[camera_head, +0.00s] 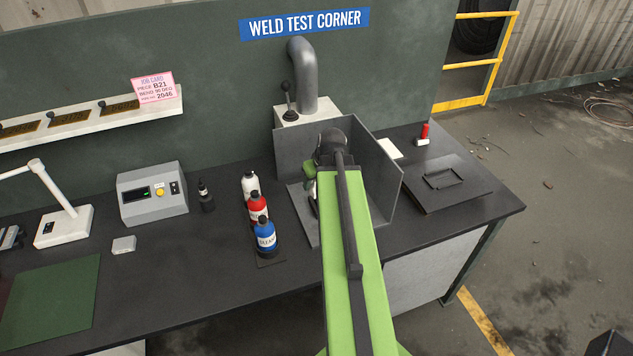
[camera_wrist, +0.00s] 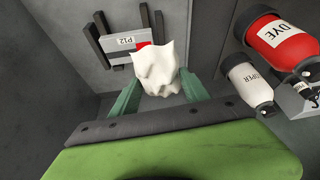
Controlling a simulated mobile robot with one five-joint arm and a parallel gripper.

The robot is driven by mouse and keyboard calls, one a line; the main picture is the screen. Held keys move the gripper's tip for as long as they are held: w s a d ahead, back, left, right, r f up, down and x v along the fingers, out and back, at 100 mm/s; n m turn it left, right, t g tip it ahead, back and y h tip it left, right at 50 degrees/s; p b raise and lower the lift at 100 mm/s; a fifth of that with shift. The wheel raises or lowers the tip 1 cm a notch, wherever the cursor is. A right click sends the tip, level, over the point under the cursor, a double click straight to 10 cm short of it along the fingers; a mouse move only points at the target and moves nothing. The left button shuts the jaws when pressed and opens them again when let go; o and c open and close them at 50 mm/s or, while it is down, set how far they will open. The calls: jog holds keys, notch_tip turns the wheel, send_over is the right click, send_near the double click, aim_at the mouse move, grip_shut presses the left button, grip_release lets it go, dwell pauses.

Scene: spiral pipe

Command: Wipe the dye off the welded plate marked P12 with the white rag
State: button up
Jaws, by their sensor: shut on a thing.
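My gripper (camera_wrist: 158,98) is shut on the white rag (camera_wrist: 160,70), which bunches up between its green fingers in the wrist view. The plate marked P12 (camera_wrist: 118,44) is a grey plate held among dark upright bars, just beyond the rag. A red dye patch (camera_wrist: 144,45) shows at the plate's edge beside the rag, partly hidden by it. I cannot tell whether the rag touches the plate. In the head view my green arm reaches into the grey booth (camera_head: 382,165) and hides the plate; the fingertips are hardly visible there.
A red DYE bottle (camera_wrist: 280,42), also in the head view (camera_head: 257,208), stands beside a white developer bottle (camera_wrist: 248,82) and a blue cleaner bottle (camera_head: 265,238), left of the booth. The booth's walls enclose the plate. A dark tray (camera_head: 448,195) lies to the right.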

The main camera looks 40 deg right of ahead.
jog(key=shift+r, duration=0.2)
notch_tip(320, 180, up, 3)
jog(key=p, duration=0.3)
jog(key=shift+r, duration=0.15)
jog(key=shift+f, duration=0.25)
notch_tip(320, 180, down, 2)
jog(key=shift+f+b, duration=0.1)
jog(key=shift+b, duration=1.15)
jog(key=shift+r, duration=0.3)
jog(key=shift+s, duration=0.1)
